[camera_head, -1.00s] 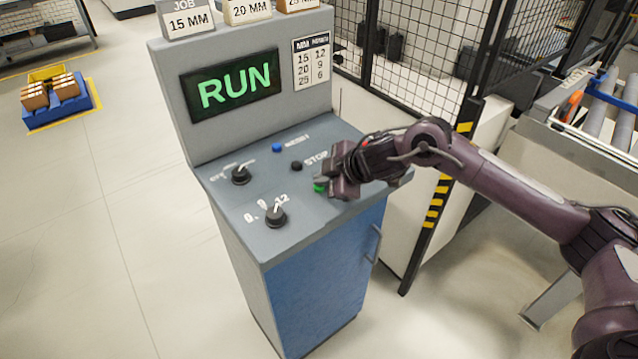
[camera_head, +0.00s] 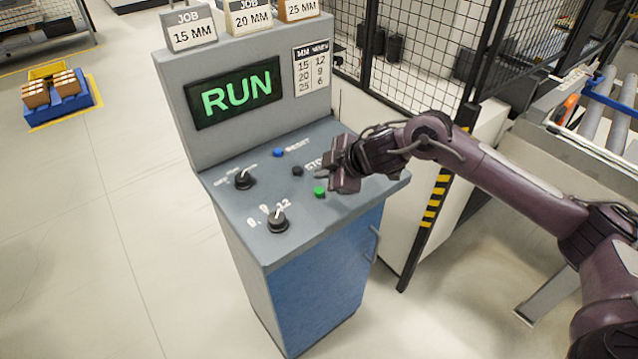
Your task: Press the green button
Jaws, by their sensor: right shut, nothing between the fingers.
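The green button (camera_head: 320,192) sits on the sloped panel of the grey console (camera_head: 330,225), near its front right, and is now fully in sight. My right gripper (camera_head: 324,174) is shut and empty. It is just above and behind the button in the picture and looks apart from it. The gripper covers part of the STOP label beside a black button (camera_head: 297,170). The console's screen (camera_head: 234,92) reads RUN in green. My left gripper is not in view.
The panel also carries a blue button (camera_head: 278,152) and two black knobs, one at the left (camera_head: 244,180) and one at the front (camera_head: 278,221). A mesh fence (camera_head: 430,60) and a roller conveyor (camera_head: 600,100) stand behind and right.

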